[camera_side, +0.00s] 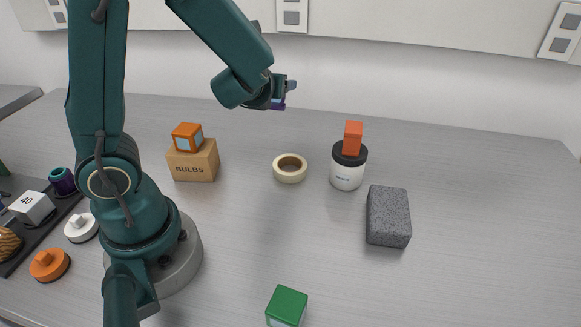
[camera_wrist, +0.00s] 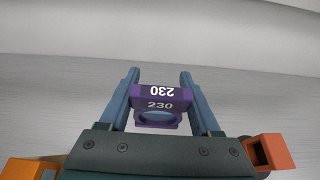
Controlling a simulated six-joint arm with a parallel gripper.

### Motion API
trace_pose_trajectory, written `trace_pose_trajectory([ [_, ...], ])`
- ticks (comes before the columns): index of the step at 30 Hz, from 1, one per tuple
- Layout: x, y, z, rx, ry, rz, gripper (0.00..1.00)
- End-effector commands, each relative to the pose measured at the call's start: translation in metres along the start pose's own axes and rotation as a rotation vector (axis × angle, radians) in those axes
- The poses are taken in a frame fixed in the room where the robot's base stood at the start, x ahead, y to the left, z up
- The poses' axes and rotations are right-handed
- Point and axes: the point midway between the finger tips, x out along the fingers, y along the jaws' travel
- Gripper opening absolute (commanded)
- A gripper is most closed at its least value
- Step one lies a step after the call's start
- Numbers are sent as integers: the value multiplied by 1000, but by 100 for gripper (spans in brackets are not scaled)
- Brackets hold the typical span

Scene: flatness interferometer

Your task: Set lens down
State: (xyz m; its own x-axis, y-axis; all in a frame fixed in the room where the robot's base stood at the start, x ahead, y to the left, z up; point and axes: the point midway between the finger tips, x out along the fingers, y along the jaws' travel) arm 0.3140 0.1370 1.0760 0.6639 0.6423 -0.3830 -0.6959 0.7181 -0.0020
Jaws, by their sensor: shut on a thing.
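The lens is a purple mount (camera_wrist: 158,102) marked 230, with a round opening in its lower part. It sits between the two blue fingers of my gripper (camera_wrist: 159,80) in the wrist view. In the side view my gripper (camera_side: 288,88) is shut on it, high above the back of the table. Only a small purple part of the lens (camera_side: 279,104) shows there, and the rest is hidden by my wrist. The lens touches nothing but my fingers.
A BULBS box (camera_side: 194,166) carries an orange cube (camera_side: 187,137). Right of it are a tape roll (camera_side: 290,176), a white jar (camera_side: 346,178) topped by an orange-red block (camera_side: 352,137), and a grey block (camera_side: 388,216). A green block (camera_side: 287,305) is in front. The right side is clear.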

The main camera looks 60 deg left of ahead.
Motion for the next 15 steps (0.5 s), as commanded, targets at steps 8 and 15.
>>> trace_pose_trajectory([
  [8, -89, -84, 10, 130, -4, -339, 9],
  [15, -140, -110, 2, 208, -1, -507, 9],
])
